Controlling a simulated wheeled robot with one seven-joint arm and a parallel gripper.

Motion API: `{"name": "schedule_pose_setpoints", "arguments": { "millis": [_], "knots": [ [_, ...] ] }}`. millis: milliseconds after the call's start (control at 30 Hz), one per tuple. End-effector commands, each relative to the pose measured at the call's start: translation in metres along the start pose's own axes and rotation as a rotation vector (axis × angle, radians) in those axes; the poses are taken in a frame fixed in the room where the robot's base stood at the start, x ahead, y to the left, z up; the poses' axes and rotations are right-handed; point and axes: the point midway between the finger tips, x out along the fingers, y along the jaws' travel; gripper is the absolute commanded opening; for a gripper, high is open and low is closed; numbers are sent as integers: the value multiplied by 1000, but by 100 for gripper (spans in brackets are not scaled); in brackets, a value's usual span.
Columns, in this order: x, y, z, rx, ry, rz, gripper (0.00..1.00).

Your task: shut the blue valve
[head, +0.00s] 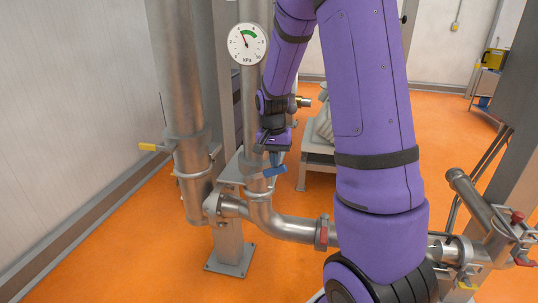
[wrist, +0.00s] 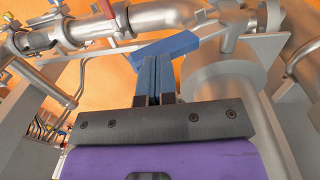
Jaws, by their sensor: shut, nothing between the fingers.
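The blue valve handle (head: 268,172) is a short blue lever on the steel pipe below the pressure gauge. In the wrist view the blue handle (wrist: 172,45) lies slanted just beyond my fingertips, with a grey metal stem running on to its right. My gripper (head: 275,160) points down at the handle from above. In the wrist view my gripper (wrist: 158,62) has its two bluish fingers shut together, with nothing between them. The fingertips overlap the handle's near edge in that picture; I cannot tell whether they touch it.
A yellow handle (head: 152,147) sticks out left of the thick vertical pipe (head: 187,90). My purple arm covers much of the middle. Orange floor (head: 100,250) is open at left.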

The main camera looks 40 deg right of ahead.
Motion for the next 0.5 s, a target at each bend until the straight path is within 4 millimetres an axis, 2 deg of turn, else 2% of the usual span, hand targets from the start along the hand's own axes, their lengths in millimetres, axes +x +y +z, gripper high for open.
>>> {"name": "schedule_pose_setpoints", "arguments": {
  "millis": [500],
  "knots": [
    [13, 10, 0, 0, 0, 1, 0]
  ]
}}
